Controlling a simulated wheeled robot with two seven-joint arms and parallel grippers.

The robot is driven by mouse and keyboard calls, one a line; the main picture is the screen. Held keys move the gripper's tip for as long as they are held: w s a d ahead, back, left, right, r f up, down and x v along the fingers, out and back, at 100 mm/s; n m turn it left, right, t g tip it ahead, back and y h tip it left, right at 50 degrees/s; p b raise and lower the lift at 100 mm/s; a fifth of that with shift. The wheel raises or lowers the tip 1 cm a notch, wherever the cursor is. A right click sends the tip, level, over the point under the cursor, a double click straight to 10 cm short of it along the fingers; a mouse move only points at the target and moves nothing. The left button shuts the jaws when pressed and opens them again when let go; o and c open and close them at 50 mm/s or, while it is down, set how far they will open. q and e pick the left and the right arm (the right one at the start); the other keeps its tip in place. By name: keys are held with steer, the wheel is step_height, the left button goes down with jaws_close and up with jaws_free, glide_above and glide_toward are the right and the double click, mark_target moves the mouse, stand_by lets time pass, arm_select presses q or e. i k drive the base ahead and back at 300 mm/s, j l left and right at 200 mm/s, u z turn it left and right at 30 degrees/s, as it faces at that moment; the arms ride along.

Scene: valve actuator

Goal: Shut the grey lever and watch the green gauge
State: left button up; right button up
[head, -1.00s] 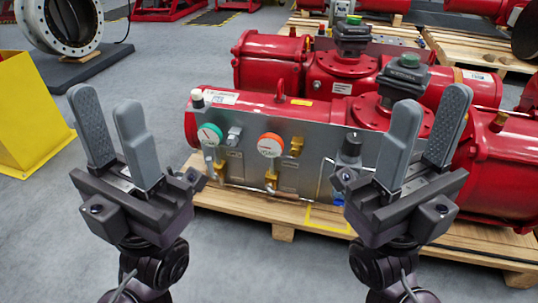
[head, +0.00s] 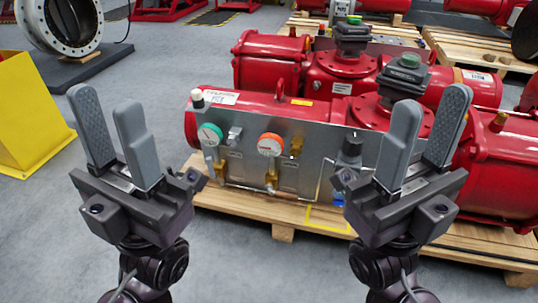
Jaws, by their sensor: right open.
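The green-rimmed gauge (head: 210,135) with a pale face is at the left end of the grey panel (head: 322,142), on the front of a red actuator. A small grey fitting (head: 235,135) sits just right of it, and a pale grey handle-like part (head: 209,163) hangs below it. I cannot tell for sure which is the grey lever. The gauge reading is too small to make out. My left gripper (head: 105,100) is open and empty, left of the gauge and nearer to me. My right gripper (head: 431,100) is open and empty, in front of the panel's right end.
An orange-rimmed gauge (head: 271,145) and a black knob (head: 352,147) are also on the panel. The red actuator (head: 250,104) rests on a wooden pallet (head: 262,219). A yellow block (head: 28,120) stands at the left.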

mark_target(215, 176)
steer(key=u, duration=0.5)
steer(key=i+j+u, duration=0.65)
steer(key=k+l, duration=0.05)
steer(key=k, duration=0.05)
